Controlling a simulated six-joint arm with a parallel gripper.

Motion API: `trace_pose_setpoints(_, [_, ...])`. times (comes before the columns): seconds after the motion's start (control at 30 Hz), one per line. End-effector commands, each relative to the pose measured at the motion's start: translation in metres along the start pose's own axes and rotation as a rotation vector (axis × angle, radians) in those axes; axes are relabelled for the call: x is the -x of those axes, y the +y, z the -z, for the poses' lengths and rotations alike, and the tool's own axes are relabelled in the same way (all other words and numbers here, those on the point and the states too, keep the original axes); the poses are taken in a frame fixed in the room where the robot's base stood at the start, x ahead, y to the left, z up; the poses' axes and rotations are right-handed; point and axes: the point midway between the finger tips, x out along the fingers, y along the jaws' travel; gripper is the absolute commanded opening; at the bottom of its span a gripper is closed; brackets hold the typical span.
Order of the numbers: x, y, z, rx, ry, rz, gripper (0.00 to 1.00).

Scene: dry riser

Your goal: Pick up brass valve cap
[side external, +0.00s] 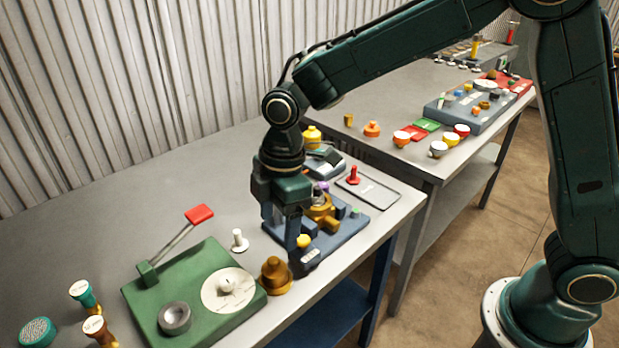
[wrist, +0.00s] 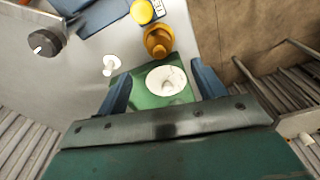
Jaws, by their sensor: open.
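A brass-coloured stepped piece (side external: 276,275), which looks like the brass valve cap, stands on the near bench beside the green plate's right corner. In the wrist view the brass piece (wrist: 158,42) lies beyond my fingertips, roughly centred between them. A second brass-coloured fitting (side external: 322,212) sits on the blue-grey base behind my gripper, partly hidden, so which is the cap is not certain. My gripper (side external: 284,238) points down above the bench with its fingers apart. In the wrist view my gripper (wrist: 161,75) is open and empty, with a white disc showing between the fingers.
The green plate (side external: 200,304) carries a lever with a red handle (side external: 199,214), a white disc (side external: 229,290) and a grey ring. A white peg (side external: 239,241) stands behind it. The blue-grey base (side external: 345,240) is crowded. The bench's back left is clear.

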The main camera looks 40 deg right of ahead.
Motion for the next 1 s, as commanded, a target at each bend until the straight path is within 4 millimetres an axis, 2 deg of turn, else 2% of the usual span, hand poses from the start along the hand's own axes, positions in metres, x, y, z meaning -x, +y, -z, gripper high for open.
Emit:
trace_pose_setpoints(0.4, [-0.059,-0.001,0.000,0.000,-0.002,0.003,0.69])
trace_pose_setpoints(0.57, [-0.070,0.000,0.000,-0.001,-0.001,0.001,0.69])
trace_pose_setpoints(0.87, [-0.074,0.000,0.000,-0.001,0.000,0.000,0.69])
trace_pose_setpoints(1.0, [-0.084,0.000,0.000,-0.001,-0.002,0.002,0.69])
